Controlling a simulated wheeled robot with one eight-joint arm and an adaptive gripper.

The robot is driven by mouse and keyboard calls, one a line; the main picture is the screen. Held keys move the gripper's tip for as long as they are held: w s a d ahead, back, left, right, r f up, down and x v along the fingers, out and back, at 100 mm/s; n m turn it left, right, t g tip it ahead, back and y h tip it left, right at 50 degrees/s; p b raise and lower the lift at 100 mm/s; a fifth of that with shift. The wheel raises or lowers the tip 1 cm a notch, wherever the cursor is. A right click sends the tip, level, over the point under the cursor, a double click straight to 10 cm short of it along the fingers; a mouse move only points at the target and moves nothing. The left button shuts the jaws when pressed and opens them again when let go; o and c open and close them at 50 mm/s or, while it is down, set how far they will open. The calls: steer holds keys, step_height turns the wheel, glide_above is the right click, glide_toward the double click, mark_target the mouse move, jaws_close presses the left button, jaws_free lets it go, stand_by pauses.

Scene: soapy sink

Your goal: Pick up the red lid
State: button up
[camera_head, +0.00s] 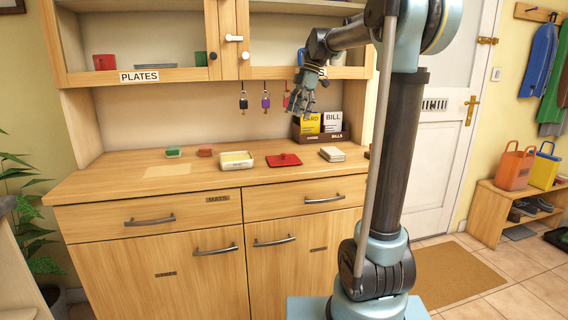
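The red lid (284,160) lies flat on the wooden sideboard top, with a small knob or handle in its middle. My gripper (305,106) hangs above and to the right of the lid, pointing down, in front of the hooks and the card holder. It is clear of the lid. The fingers look spread apart with nothing visible between them, but they are small in this view.
A shallow cream and yellow dish (236,161) stands left of the lid, and a stack of pale coasters (332,154) stands right.

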mark_target(284, 154)
steer(key=x, duration=1.6)
steer(key=shift+s+a, duration=0.15)
steer(key=shift+r, duration=0.1)
steer(key=shift+c, duration=0.2)
steer(key=c, duration=1.3)
steer(key=shift+o, duration=0.2)
